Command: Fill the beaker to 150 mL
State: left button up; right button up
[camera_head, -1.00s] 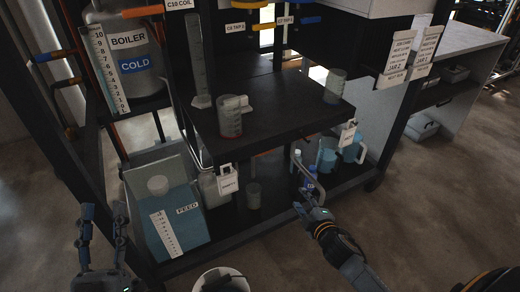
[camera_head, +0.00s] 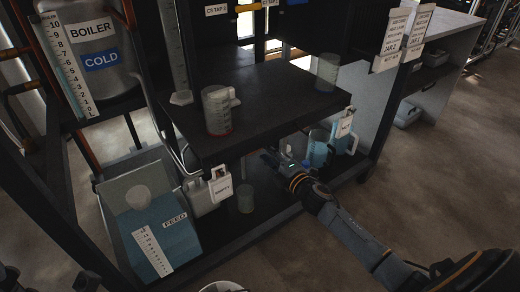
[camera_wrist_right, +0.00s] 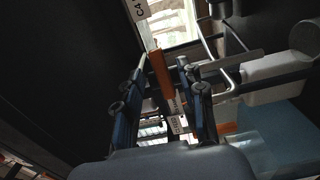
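Several clear vessels could be the beaker. A wide graduated one with a red base (camera_head: 217,112) stands upright on the dark upper shelf. Another clear one (camera_head: 327,72) stands at that shelf's right end. A small one (camera_head: 245,198) stands on the lower shelf. I see no clear liquid level in them. My right gripper (camera_head: 276,160) reaches under the upper shelf's front edge, left of the blue jugs. In the right wrist view its fingers (camera_wrist_right: 162,105) are apart, with nothing held visible between them. Of my left gripper (camera_head: 88,281), only a little shows at the bottom left.
A blue FEED tank (camera_head: 185,238) stands at the lower left, below the BOILER tank (camera_head: 92,68). A tall cylinder (camera_head: 173,45) stands on the upper shelf. The floor at right is open.

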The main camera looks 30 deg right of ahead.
aim_at(261, 149)
jog(key=shift+w+a, duration=0.15)
jog(key=shift+w, duration=0.8)
jog(key=shift+w+a, duration=0.1)
jog(key=shift+w, duration=0.8)
jog(key=shift+c, duration=0.4)
grip_shut()
